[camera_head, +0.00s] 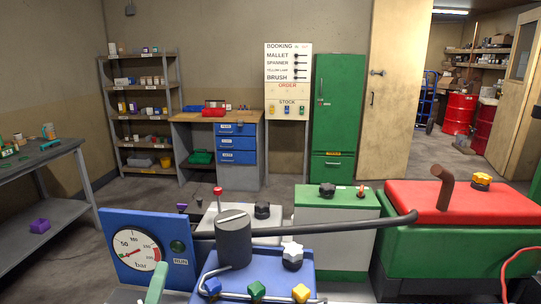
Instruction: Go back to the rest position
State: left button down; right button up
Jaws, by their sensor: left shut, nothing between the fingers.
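My left gripper is hard to make out among the machine parts low in the view; no object shows held in it, and most of it is hidden or too small to tell. My right gripper is not in view. No drum or tool is seen in contact with either arm.
Close in front stand a blue gauge panel (118,264), a dark cylinder (233,244), a long bar (330,228), a blue box with knobs (275,270) and a red-topped green bench (430,255). Behind are shelves (143,115), a green cabinet (340,110) and open floor.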

pick_arm(q)
jog(key=s+d+f+m+g+h, duration=0.1)
jog(key=s+f+m+g, duration=0.2)
jog(key=f+m+g, duration=0.35)
jog(key=s+d+f+m+g+h, duration=0.1)
jog(key=s+f+m+g, duration=0.2)
jog(key=f+m, duration=0.55)
jog(key=s+a+f+m+g+y, duration=0.7)
jog(key=s+a+f, duration=0.1)
jog(key=s+a, duration=0.45)
jog(key=s+d+f+n+g+h, duration=0.1)
jog(key=s+d+f+g, duration=0.15)
jog(key=f, duration=1.05)
jog(key=s+d+f+g+h, duration=0.1)
jog(key=s+d+f+h, duration=0.15)
jog(key=f, duration=0.95)
jog(key=s+f+n+g, duration=0.1)
jog(key=s+f, duration=0.6)
jog(key=s, duration=0.3)
jog(key=s+f+n+g, duration=0.1)
jog(key=s+f+n, duration=0.1)
jog(key=s+f, duration=0.5)
jog(key=s, duration=0.3)
jog(key=shift+f+h, duration=0.2)
jog(key=shift+h, duration=0.15)
